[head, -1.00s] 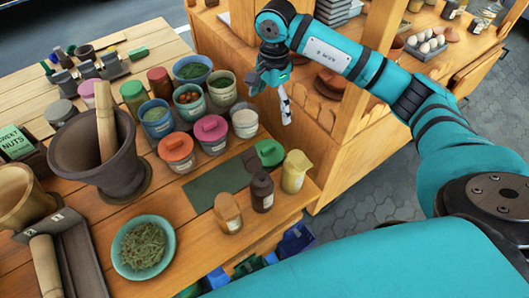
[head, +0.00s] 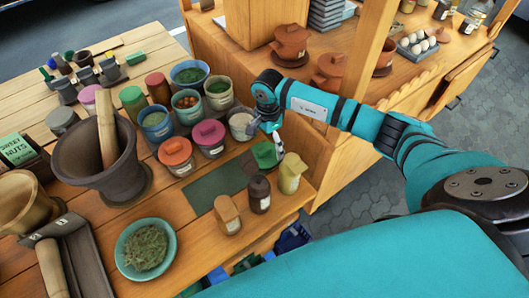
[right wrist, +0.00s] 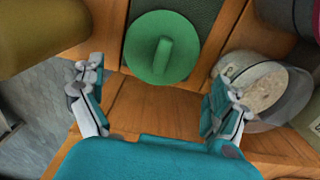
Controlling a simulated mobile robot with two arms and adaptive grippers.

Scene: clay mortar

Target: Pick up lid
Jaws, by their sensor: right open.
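A green round lid (head: 265,155) with a raised bar handle lies at the right edge of a dark green mat (head: 214,188) on the wooden table. In the right wrist view the green lid (right wrist: 162,47) lies just beyond my fingers, upper middle, with its handle facing up. My right gripper (head: 276,142) is above the table's right side, close to the lid. In the right wrist view my right gripper (right wrist: 155,100) is open and empty, its fingers spread wide with bare wood between them. The fingers look apart from the lid. My left gripper is out of view.
A jar of pale powder (head: 241,124) stands near the lid and close to one finger in the right wrist view (right wrist: 265,90). A yellow jug (head: 290,175) and a dark bottle (head: 259,194) stand in front. Lidded jars (head: 176,156) and a mortar (head: 98,155) stand left.

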